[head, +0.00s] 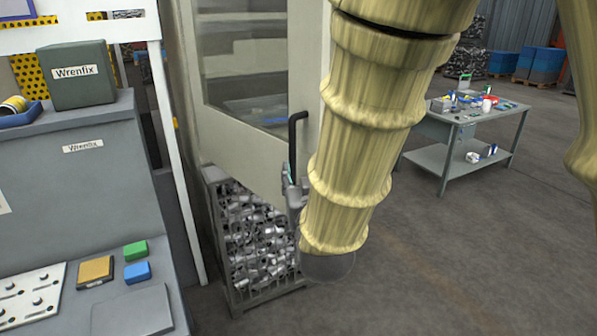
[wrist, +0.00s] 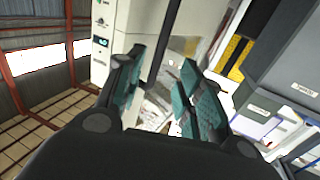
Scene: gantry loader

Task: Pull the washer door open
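The washer door (head: 240,135) is a pale grey panel with a large window, left of centre in the head view. A black upright bar handle (head: 297,130) is on its right side. In the head view, my gripper (head: 289,178) is mostly hidden behind my arm, close to the handle's lower end. In the wrist view, my gripper (wrist: 163,62) has its two teal-padded fingers apart. A dark bar (wrist: 156,40), seemingly the handle, shows between the fingers, nearer the left one. Contact is not clear. I cannot tell whether the door is ajar.
A wire crate of metal parts (head: 219,230) stands on the floor below the door. A grey console (head: 85,165) is at the left. A grey workbench (head: 440,157) with small items stands at the right. The floor between crate and workbench looks clear.

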